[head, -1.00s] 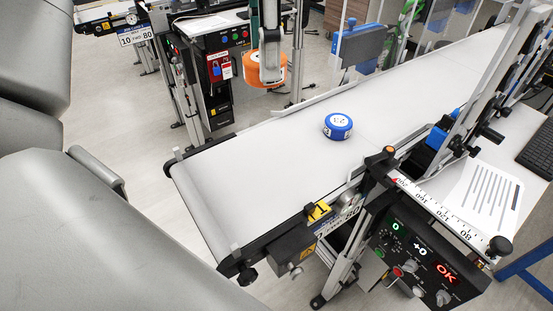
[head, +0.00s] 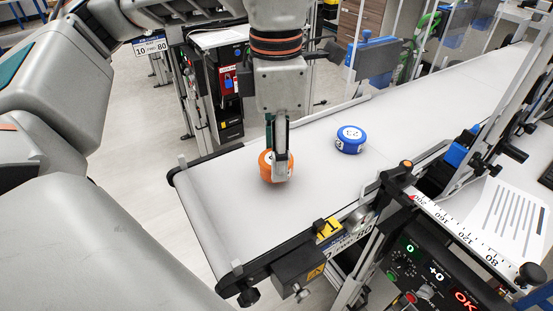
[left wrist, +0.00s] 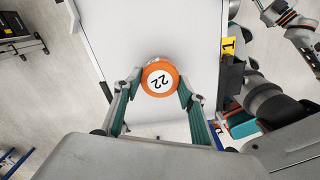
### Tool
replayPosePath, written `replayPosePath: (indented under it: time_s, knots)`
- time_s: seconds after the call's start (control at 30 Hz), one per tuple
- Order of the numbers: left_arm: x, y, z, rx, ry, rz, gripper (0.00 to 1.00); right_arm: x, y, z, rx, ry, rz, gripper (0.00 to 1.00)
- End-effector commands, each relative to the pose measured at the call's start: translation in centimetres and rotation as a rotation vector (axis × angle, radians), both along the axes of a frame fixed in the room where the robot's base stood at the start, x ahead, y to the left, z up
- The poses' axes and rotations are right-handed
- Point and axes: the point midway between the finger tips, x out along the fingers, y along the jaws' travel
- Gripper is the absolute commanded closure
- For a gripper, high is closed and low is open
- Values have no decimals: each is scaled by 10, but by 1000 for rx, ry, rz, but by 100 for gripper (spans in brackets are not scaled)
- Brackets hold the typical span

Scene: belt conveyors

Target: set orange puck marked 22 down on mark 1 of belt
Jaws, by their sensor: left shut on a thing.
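The orange puck marked 22 (head: 265,166) is between the fingers of my left gripper (head: 278,170), which is shut on it. In the left wrist view the puck (left wrist: 160,79) shows its white 22 face, with a fingertip on each side. It is over the near end of the white belt (head: 225,185); I cannot tell whether it touches the belt. The yellow mark 1 tag (head: 328,229) is on the belt's near side rail, below and right of the puck. It also shows in the left wrist view (left wrist: 229,46). My right gripper (left wrist: 270,11) seems partly visible there; its fingers are unclear.
A blue puck (head: 350,140) stands on the belt to the right of the orange one. A control box (head: 425,275) and a ruler (head: 460,237) are on the near side. Rail posts (head: 490,110) rise at the right. The belt surface around the orange puck is clear.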

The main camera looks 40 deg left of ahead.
Motion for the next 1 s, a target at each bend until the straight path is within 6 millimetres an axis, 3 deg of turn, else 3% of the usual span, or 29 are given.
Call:
replayPosePath:
  time_s: [0.13, 0.5, 0.53, 0.6, 1.0]
  knots:
    - [0, 0, -19, -1, 2, 0, 82, 1, 0, -2, -2, -2, 0, 100]
    - [0, 0, -23, 0, 1, 0, 82, 3, -1, -1, -3, -7, 1, 100]
    - [0, 0, -23, 0, 1, 0, 57, 3, -1, 0, -3, -8, 0, 100]
    - [0, 0, -22, 0, 1, 1, 43, 3, -1, 0, -4, -9, 1, 100]
    - [0, 0, -17, 0, 0, 0, 43, 5, -1, 4, -3, -12, 0, 100]
